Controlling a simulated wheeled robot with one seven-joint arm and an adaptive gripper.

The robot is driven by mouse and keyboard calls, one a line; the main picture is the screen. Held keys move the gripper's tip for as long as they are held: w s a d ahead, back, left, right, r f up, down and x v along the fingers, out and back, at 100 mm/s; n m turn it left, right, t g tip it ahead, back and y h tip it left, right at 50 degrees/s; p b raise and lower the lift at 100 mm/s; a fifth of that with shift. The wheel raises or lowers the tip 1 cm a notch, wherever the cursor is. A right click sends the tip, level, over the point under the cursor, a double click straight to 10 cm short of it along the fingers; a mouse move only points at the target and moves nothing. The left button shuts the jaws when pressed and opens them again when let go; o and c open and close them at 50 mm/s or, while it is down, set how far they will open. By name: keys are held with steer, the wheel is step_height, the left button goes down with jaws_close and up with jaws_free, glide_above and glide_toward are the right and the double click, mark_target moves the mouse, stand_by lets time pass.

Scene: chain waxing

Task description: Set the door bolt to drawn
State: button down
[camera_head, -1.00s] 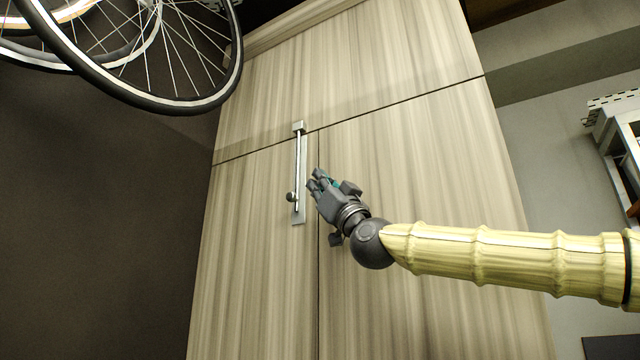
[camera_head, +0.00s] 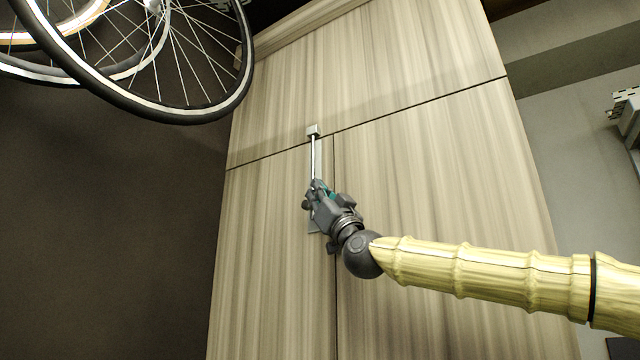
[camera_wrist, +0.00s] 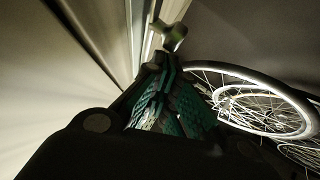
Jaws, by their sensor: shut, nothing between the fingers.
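The door bolt (camera_head: 313,158) is a thin vertical metal rod on a plate on the left cabinet door. Its top end reaches a small square keeper (camera_head: 313,131) above the horizontal seam. The bolt's round knob (camera_head: 306,205) shows just left of my fingers in the head view. In the wrist view the knob (camera_wrist: 174,36) stands out just beyond my fingertips. My gripper (camera_head: 317,190) is shut and empty, in front of the lower part of the bolt, and hides much of the plate. I cannot tell whether the fingers touch the knob.
The pale wooden cabinet (camera_head: 430,190) fills the middle, with a vertical seam just right of the bolt. Bicycle wheels (camera_head: 190,114) hang at the upper left and also show at right in the wrist view (camera_wrist: 262,100). A white unit (camera_head: 629,115) is at the right edge.

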steer(key=shift+f, duration=0.15)
step_height(320, 180, down, 4)
steer(key=b, duration=0.3)
stand_by(0.4)
stand_by(0.4)
step_height(320, 180, up, 4)
steer(key=s+d, duration=0.1)
steer(key=s, duration=0.1)
steer(key=b+v, duration=0.3)
steer(key=v, duration=0.7)
steer(key=shift+w+f+b, duration=0.2)
steer(key=shift+b, duration=0.1)
